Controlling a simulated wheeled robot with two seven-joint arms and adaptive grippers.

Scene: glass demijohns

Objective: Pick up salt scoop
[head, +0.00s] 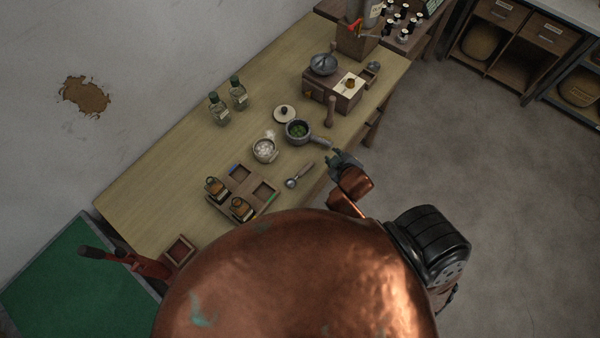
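A small metal scoop (292,183), which looks like the salt scoop, lies on the wooden table near its front edge, its handle pointing up and right. A round bowl with white, salt-like contents (264,151) stands just behind it, to the left. My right gripper (335,158) is by the table's front edge, to the right of the scoop and apart from it. Its fingers are too small and dark to tell whether they are open. My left gripper is not in view.
A dark pot with green contents (297,131) stands between the bowl and my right gripper. A wooden divided tray (246,184) with small amber jars is left of the scoop. Two green-capped bottles (220,110) stand at the back. A wooden box (332,95) stands farther right.

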